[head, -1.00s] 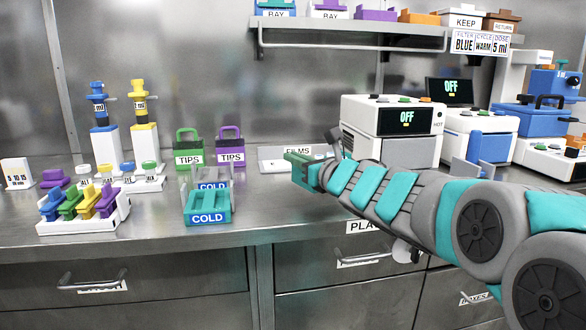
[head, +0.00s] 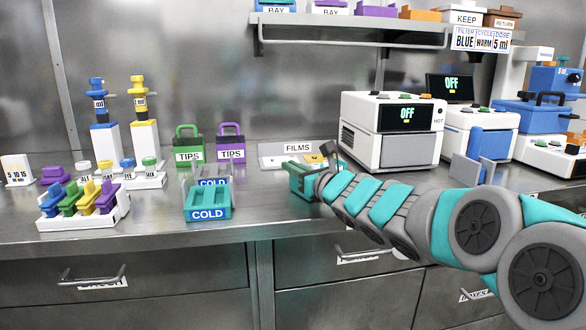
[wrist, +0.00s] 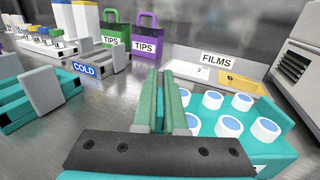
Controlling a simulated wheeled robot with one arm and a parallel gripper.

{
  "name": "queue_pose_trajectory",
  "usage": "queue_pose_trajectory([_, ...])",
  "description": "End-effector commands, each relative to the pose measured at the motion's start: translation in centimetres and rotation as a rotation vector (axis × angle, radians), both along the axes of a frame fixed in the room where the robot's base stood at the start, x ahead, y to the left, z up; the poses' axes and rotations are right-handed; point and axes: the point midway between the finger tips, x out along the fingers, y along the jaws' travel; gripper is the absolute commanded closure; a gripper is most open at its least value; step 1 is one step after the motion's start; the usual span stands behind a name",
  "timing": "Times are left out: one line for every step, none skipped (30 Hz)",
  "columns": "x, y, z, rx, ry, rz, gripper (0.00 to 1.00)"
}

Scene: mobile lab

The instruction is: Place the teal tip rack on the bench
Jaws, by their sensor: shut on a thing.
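The teal tip rack (wrist: 285,150) shows in the wrist view as a teal body with several white, blue-topped cylinders, under and to the right of my fingers. In the head view my gripper (head: 318,168) and the teal rack (head: 300,182) are low over the bench (head: 270,215), right of the cold trays and in front of the films tray. The arm hides part of the rack. I cannot tell whether its underside touches the bench.
A teal COLD tray (head: 208,213) stands to the left. Green (head: 189,150) and purple (head: 231,150) TIPS boxes stand behind. The FILMS tray (head: 274,162) is close behind the rack; a white machine (head: 408,150) stands to the right. Bare bench lies between COLD tray and rack.

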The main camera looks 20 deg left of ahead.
Motion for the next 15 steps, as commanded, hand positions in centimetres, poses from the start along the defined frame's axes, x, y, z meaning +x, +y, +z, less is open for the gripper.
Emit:
queue_pose_trajectory([0.03, -0.05, -0.26, 0.000, 0.000, -0.001, 1.00])
queue_pose_trajectory([0.04, -0.05, -0.32, 0.000, 0.000, -0.001, 1.00])
queue_pose_trajectory([0.03, -0.05, -0.18, 0.001, 0.000, -0.001, 0.88])
queue_pose_trajectory([0.02, -0.04, -0.15, 0.001, 0.000, -0.001, 0.85])
queue_pose_trajectory([0.02, -0.04, -0.14, 0.001, 0.000, 0.000, 0.82])
queue_pose_trajectory([0.01, -0.03, -0.15, 0.001, 0.001, 0.000, 0.77])
queue_pose_trajectory([0.01, -0.02, -0.15, 0.001, 0.001, 0.000, 0.74])
queue_pose_trajectory([0.01, -0.02, -0.15, 0.001, 0.001, 0.000, 0.70])
queue_pose_trajectory([0.01, -0.02, -0.15, 0.001, 0.001, 0.000, 0.66])
queue_pose_trajectory([0.01, -0.02, -0.15, 0.001, 0.001, 0.000, 0.62])
queue_pose_trajectory([0.01, -0.02, -0.15, 0.001, 0.001, 0.000, 0.62])
queue_pose_trajectory([0.00, -0.01, -0.16, 0.001, 0.001, 0.000, 0.62])
queue_pose_trajectory([0.00, -0.01, -0.16, 0.001, 0.001, 0.000, 0.62])
queue_pose_trajectory([0.00, -0.01, -0.16, 0.001, 0.001, 0.000, 0.62])
queue_pose_trajectory([0.00, -0.01, -0.16, 0.001, 0.001, 0.000, 0.62])
